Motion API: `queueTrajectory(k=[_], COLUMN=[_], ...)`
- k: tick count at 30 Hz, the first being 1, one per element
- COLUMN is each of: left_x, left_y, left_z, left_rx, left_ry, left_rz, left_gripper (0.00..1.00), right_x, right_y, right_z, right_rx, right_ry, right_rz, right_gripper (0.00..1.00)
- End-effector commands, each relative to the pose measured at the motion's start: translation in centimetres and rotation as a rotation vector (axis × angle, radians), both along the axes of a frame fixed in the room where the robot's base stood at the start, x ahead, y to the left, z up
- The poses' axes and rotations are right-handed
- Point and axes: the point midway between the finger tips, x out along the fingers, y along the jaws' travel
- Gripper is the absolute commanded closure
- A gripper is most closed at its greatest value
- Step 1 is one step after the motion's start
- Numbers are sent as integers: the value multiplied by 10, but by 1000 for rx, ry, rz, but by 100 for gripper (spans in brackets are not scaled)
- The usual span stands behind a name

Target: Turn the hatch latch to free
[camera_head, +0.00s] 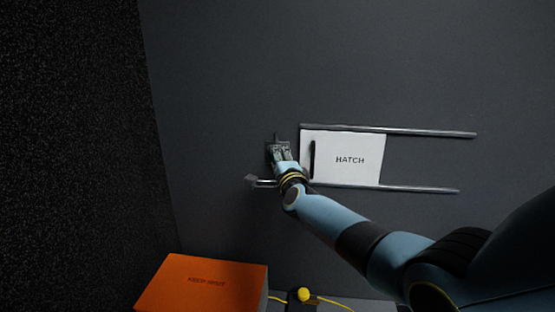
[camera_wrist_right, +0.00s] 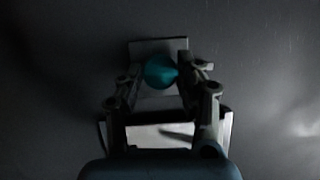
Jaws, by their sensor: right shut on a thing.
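The hatch latch sits on the grey wall just left of the white hatch panel (camera_head: 350,158), which is marked HATCH. In the head view the latch is mostly hidden by my right gripper (camera_head: 280,152). In the right wrist view, the fingers of my right gripper (camera_wrist_right: 162,85) are shut on a rounded teal knob (camera_wrist_right: 160,71), which I take to be the latch's. A pale plate (camera_wrist_right: 158,45) shows behind the knob. The latch's angle cannot be told. My left gripper is not in view.
Two metal rails, upper (camera_head: 420,131) and lower (camera_head: 430,190), run along the hatch panel. A dark handle (camera_head: 312,160) stands on its left edge. A dark speckled wall is at left.

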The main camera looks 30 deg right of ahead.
Motion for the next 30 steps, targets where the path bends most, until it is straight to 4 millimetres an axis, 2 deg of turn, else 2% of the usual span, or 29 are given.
queueTrajectory(k=[1,2,6,14,19,23,30], left_x=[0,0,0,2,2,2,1], left_y=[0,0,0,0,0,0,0], left_z=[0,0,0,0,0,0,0], left_rx=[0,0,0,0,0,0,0], left_ry=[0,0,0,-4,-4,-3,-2], left_rz=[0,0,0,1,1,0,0], left_gripper=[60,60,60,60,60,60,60], right_x=[-1,-1,0,0,-11,-33,-85], right_y=[1,1,1,0,3,9,23], right_z=[-3,-3,-2,-1,-2,-3,-4], right_rx=[1,1,1,0,2,3,2], right_ry=[5,5,4,1,1,1,3], right_rz=[2,2,2,1,0,1,2], right_gripper=[96,60,42,41,41,41,41])
